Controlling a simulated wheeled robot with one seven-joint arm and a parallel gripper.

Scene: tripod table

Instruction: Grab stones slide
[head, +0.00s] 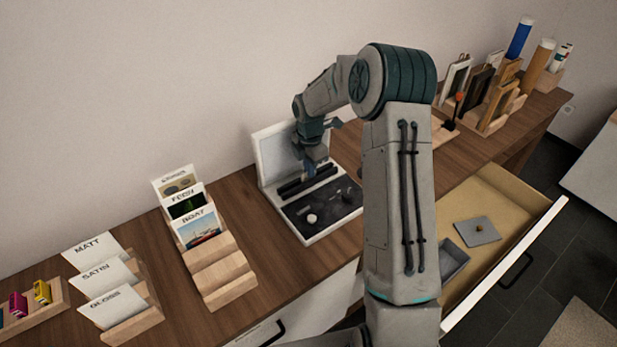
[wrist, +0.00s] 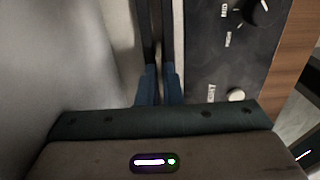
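The stones slide (head: 176,185) is a card with a picture of stones. It stands at the back of a stepped wooden rack (head: 222,272), behind a green fern card (head: 187,206) and a boat card (head: 198,229). My gripper (head: 310,172) is to the right of the rack, pointing down over a console (head: 328,216) with a pale upright panel and black slotted bars. In the wrist view, its two blue fingers (wrist: 160,87) are close together over the dark bars. I cannot tell whether anything thin is between them.
Label cards (head: 103,282) stand in another rack at left. An open drawer (head: 507,190) juts out at right with a grey plate (head: 477,231) inside. Frames and tubes (head: 500,90) stand at the far right. Bare table lies between the card rack and console.

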